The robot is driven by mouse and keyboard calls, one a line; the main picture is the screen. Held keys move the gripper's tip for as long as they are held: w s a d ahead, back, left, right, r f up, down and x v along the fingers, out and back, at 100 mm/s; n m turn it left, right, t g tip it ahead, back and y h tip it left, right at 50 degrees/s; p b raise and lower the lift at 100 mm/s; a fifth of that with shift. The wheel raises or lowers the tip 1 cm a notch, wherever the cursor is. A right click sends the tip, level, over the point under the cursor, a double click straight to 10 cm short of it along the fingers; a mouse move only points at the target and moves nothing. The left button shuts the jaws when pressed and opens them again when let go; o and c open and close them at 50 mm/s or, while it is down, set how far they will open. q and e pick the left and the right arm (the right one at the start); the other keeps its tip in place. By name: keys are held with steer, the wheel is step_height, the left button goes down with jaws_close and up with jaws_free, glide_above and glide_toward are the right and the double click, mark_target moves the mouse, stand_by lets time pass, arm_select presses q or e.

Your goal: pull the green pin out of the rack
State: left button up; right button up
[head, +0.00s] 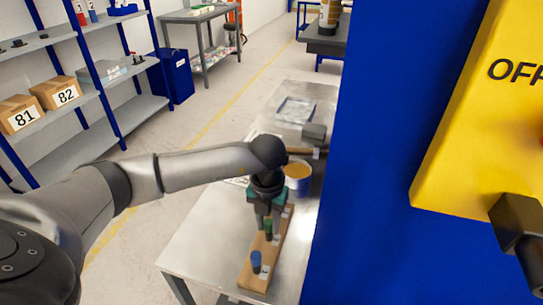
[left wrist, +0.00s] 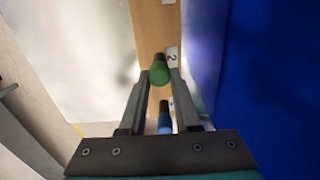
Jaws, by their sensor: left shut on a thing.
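The rack (head: 247,279) is a long wooden block on the grey metal table. My left gripper (head: 267,222) points down over its middle and is shut on the green pin (head: 268,234). In the left wrist view the green pin (left wrist: 158,72) is between the fingertips, above the wood (left wrist: 155,25) near a label marked 2. I cannot tell whether its lower end is still in the rack. A blue pin (head: 256,262) stands upright at the rack's near end, and it also shows between the fingers in the left wrist view (left wrist: 165,124).
A tin (head: 298,180) with an orange-brown top stands behind the rack, with a tray (head: 295,110) farther back. A blue panel (head: 375,210) closely borders the table's right side, with a yellow OFF panel (head: 470,150) on it. The table's left part (head: 205,235) is clear.

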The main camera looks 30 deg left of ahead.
arm_select(q)
jaws_close()
stand_by(0.8)
steer(key=shift+r, duration=0.1)
step_height(320, 180, up, 6)
steer(key=s+p, duration=0.1)
steer(key=p, duration=0.4)
steer(key=shift+d+r, duration=0.15)
steer(key=shift+r, duration=0.05)
stand_by(0.7)
